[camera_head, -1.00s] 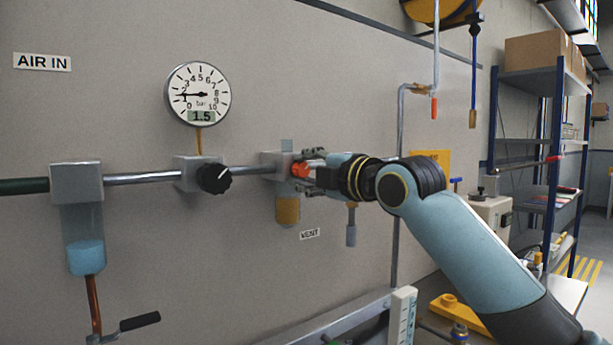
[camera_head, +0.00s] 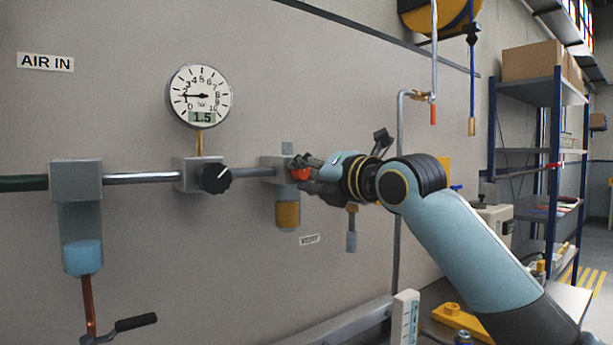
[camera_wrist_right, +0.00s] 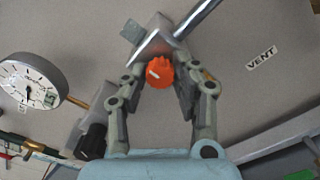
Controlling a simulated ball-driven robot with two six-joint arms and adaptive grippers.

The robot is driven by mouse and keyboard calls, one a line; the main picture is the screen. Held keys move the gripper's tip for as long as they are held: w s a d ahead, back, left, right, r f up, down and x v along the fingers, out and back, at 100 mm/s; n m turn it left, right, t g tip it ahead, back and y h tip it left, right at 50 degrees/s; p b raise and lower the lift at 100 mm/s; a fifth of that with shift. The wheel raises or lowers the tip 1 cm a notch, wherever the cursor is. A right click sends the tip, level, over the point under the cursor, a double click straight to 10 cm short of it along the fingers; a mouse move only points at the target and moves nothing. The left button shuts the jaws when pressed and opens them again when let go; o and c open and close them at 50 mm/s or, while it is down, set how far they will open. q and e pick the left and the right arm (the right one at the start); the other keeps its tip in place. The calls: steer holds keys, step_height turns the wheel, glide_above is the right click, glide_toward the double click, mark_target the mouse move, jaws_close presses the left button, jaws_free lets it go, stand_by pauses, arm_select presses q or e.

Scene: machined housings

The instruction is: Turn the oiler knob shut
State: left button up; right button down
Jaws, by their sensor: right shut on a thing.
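The oiler is a grey block (camera_head: 270,167) with an amber bowl (camera_head: 288,214) below it, on the pipe along the wall panel. Its orange knob (camera_head: 300,174) faces outward. My right gripper (camera_head: 304,169) reaches it from the right and is shut on the knob. In the right wrist view the orange knob (camera_wrist_right: 159,72) with a pale pointer mark sits between the two fingers of the right gripper (camera_wrist_right: 160,80). The fingers partly hide the knob in the head view. My left gripper is not in view.
Left of the oiler are a black regulator knob (camera_head: 215,178), a round gauge (camera_head: 200,95) reading 1.5, and a filter with blue liquid (camera_head: 82,257). A VENT label (camera_head: 310,239) is below right. A vertical pipe (camera_head: 398,200) runs behind my right arm.

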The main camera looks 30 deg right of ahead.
steer(key=shift+f+n, duration=0.1)
steer(key=shift+n, duration=0.2)
steer(key=c, duration=1)
jaws_free()
steer(key=s, duration=0.4)
steer(key=s+d, duration=0.1)
steer(key=s, duration=0.7)
steer(key=shift+d, duration=0.3)
